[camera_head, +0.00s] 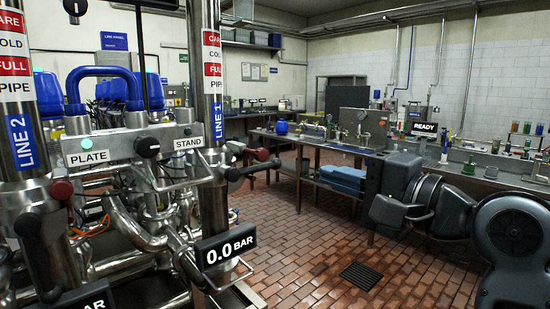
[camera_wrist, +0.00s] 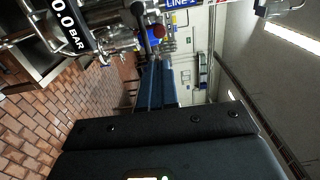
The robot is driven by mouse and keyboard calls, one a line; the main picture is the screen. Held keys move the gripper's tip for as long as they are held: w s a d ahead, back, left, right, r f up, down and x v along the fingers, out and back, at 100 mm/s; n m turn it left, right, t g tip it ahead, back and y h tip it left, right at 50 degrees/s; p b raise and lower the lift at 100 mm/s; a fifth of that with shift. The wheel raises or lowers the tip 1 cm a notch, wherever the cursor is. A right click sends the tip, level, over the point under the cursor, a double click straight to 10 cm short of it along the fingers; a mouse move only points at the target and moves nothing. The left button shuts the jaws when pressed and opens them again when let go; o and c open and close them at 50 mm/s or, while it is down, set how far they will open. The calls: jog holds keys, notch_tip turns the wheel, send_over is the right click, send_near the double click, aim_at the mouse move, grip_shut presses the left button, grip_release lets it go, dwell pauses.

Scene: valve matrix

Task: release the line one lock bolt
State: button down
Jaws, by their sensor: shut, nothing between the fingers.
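The line one pipe (camera_head: 212,120) stands upright left of centre in the head view, with a blue LINE 1 label (camera_head: 217,120). A black handle (camera_head: 250,170) sticks out to its right, with a dark red knob (camera_head: 262,154) just above. The black handle (camera_wrist: 142,22) and red knob (camera_wrist: 159,31) also show at the top of the wrist view. I cannot tell for sure which part is the lock bolt. My gripper (camera_wrist: 158,64) shows as blue fingers in the wrist view, shut and empty, pointing towards the knob and apparently apart from it.
A 0.0 BAR display (camera_head: 226,248) juts out below the handle. The line two pipe (camera_head: 25,150) with its own red knob (camera_head: 61,189) stands at left. A steel bench (camera_head: 310,141) stands behind. The tiled floor (camera_head: 310,240) between the pipes and my arm is clear.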

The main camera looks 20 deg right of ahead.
aim_at(264, 154)
jog(key=p+x, duration=0.2)
jog(key=x, duration=1.2)
jog(key=shift+f, duration=0.1)
jog(key=p+x, duration=0.1)
jog(key=x, duration=0.2)
jog(key=shift+w+a, duration=0.1)
jog(key=shift+w, duration=0.05)
dwell(0.4)
